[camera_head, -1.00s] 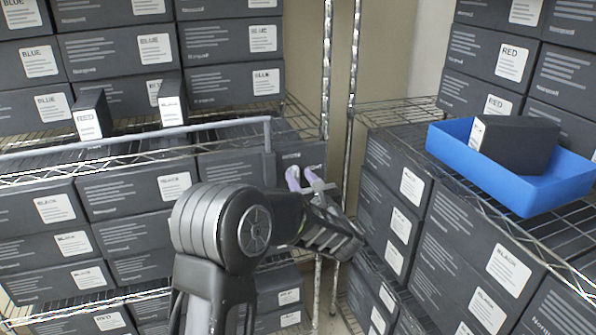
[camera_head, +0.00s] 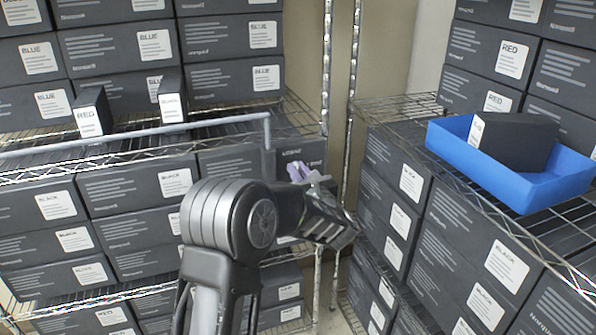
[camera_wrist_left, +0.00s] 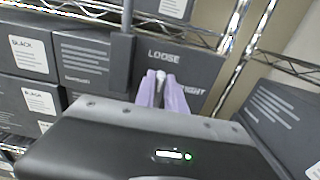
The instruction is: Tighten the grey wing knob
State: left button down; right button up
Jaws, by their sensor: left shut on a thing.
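The grey wing knob (camera_wrist_left: 160,78) shows in the left wrist view as a pale, narrow bar between my lilac fingertips. Behind it is a dark panel (camera_wrist_left: 184,65) lettered "LOOSE" above and, partly covered, "…IGHT" at lower right. My left gripper (camera_wrist_left: 161,84) is shut on the knob, one finger on each side. In the head view my left gripper (camera_head: 300,173) is at the panel (camera_head: 301,151), right of the grey rail's end. The knob's base and exact angle are hidden by the fingers and wrist. My right gripper is not in view.
A grey rail (camera_head: 180,129) runs along the left shelf's front, its end post close to my left gripper. Dark boxes (camera_head: 140,190) fill the racks. A blue tray (camera_head: 480,175) holding a dark box stands on the right shelf. A narrow gap separates the racks.

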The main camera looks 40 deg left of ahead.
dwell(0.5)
pick_arm(q)
jog(key=shift+w+d+f+m+b, duration=0.3)
jog(key=shift+m+b, duration=1.1)
jog(key=shift+m, duration=1.6)
jog(key=shift+w+d+f+m+b, duration=0.1)
jog(key=shift+w+f+m+b, duration=0.2)
jog(key=shift+m+b, duration=1.95)
jog(key=shift+w+d+f+m+b, duration=0.2)
jog(key=shift+f+m+b, duration=0.3)
jog(key=shift+m, duration=3.25)
jog(key=c, duration=1.4)
grip_release()
jog(key=shift+r, duration=0.1)
